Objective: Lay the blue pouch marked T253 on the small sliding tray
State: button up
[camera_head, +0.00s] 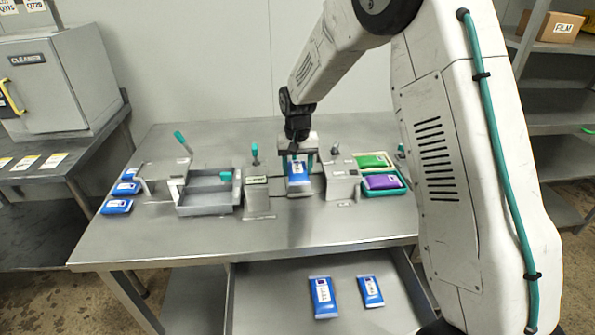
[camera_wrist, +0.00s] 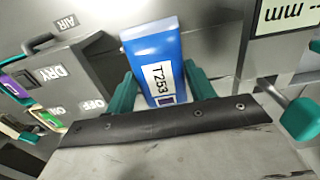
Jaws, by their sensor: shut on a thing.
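My gripper (camera_head: 299,158) is shut on the blue pouch (camera_head: 299,172), holding it between its two teal fingers above the middle of the steel table. In the wrist view, the blue pouch (camera_wrist: 152,58) shows a white label reading T253, between the fingers of my gripper (camera_wrist: 160,92). A grey, shallow tray unit (camera_head: 207,209) with a teal knob stands on the table, left of the pouch. It looks empty; whether it is the small sliding tray I cannot tell. Whether the pouch touches anything beneath it is unclear.
Grey boxes with levers stand left (camera_head: 257,198) and right (camera_head: 341,182) of the pouch. Several blue pouches (camera_head: 117,207) lie at the table's left. Two more lie in an open drawer (camera_head: 265,300). The table front is clear.

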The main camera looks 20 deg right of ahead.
aim_at(298, 162)
jog(key=w, duration=0.1)
jog(key=w+d, duration=0.1)
jog(key=w, duration=0.1)
jog(key=shift+f, duration=1.85)
jog(key=shift+f, duration=0.15)
jog(key=o, duration=1)
jog(key=shift+o, duration=0.2)
